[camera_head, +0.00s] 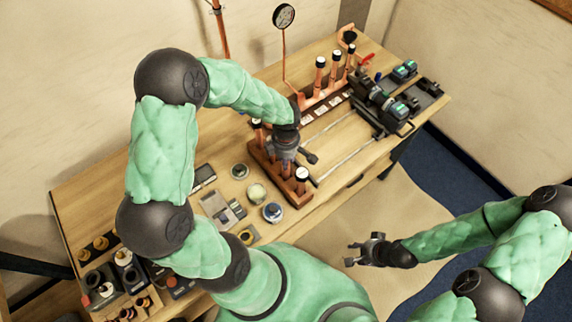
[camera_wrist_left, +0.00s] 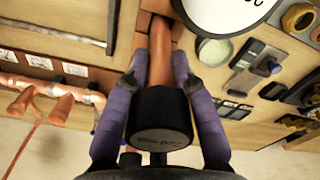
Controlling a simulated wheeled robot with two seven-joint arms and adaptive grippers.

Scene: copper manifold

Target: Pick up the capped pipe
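The capped pipe is a copper pipe with a black cap (camera_wrist_left: 160,115), seen from above in the left wrist view. My left gripper (camera_wrist_left: 160,65) has its two purple-grey fingers on either side of the pipe, close against it below the cap. It appears shut on the pipe. In the head view my left gripper (camera_head: 285,168) points down over the wooden rack (camera_head: 268,165), and it hides most of this pipe. The pipe's lower end appears to be at the rack. My right gripper (camera_head: 366,250) is empty, with its fingers apart, off the table's front side.
Another white-topped capped pipe (camera_head: 301,180) stands close by at the rack's near end. Jars (camera_head: 257,193) stand left of the rack. A copper manifold with a gauge (camera_head: 284,16) is behind. Black clamp tools (camera_head: 380,104) lie to the right.

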